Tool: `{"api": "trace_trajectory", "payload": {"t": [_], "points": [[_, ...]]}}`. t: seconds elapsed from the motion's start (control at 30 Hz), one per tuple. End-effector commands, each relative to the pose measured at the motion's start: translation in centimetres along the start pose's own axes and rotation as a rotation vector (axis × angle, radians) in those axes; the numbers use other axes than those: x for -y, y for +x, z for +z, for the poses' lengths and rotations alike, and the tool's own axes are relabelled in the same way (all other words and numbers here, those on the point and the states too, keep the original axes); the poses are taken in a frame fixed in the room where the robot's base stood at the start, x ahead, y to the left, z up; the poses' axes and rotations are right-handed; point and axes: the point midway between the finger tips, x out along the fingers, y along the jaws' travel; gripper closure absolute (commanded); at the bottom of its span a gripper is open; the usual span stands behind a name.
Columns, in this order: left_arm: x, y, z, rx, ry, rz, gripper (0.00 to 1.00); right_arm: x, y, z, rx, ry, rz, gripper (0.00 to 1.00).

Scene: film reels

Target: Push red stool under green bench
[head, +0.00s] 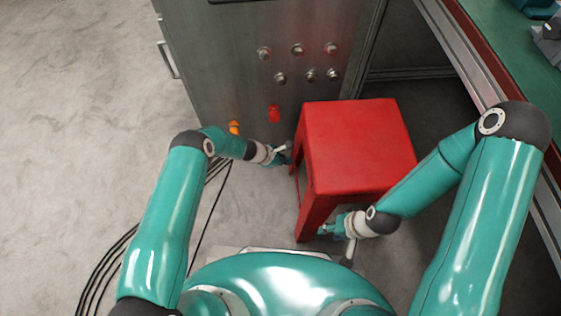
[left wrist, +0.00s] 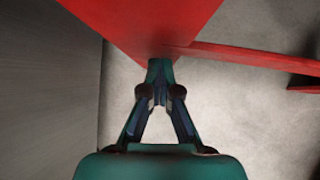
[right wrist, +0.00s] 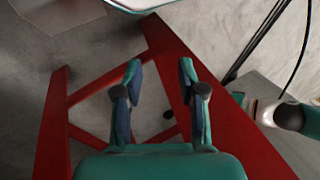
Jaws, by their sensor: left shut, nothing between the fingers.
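The red stool (head: 355,145) stands upright on the floor in front of me, beside the metal cabinet and left of the bench. The green bench (head: 500,50) is at the upper right, with a green top and a metal frame. My left gripper (head: 286,156) is shut and empty at the stool's left side. In the left wrist view its closed tips (left wrist: 160,66) overlap the red stool (left wrist: 150,22); contact is unclear. My right gripper (head: 324,230) is at the stool's near side, below the seat. In the right wrist view it is open (right wrist: 159,72), with red stool legs and bars (right wrist: 165,45) beyond it.
A grey metal cabinet (head: 235,60) with knobs and a red button (head: 274,113) stands behind and left of the stool. Black cables (head: 105,265) lie on the floor at left. The space under the bench (head: 425,115) looks dark and mostly clear.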

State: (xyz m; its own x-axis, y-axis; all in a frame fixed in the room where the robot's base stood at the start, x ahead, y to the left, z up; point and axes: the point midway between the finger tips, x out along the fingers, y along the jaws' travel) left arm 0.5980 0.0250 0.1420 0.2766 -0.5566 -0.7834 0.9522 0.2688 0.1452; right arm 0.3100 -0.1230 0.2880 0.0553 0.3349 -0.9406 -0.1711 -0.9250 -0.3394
Motion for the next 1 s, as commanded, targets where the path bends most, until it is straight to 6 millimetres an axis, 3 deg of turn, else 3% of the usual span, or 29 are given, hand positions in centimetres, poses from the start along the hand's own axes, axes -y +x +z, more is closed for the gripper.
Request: {"api": "trace_trajectory", "payload": {"t": [0.5,0.73,1.0], "points": [[0.6,2.5,2.9,0.002,0.003,-0.004,1.00,-0.8,2.2,0.0,0.000,0.000,0.000,0.60],[0.2,1.1,2.4,0.000,0.000,-0.002,1.00,-0.4,1.1,0.0,0.000,0.000,0.000,0.60],[-0.3,-1.5,0.5,0.000,-0.001,-0.001,1.00,0.2,-0.6,0.0,0.000,0.000,0.000,0.60]]}}
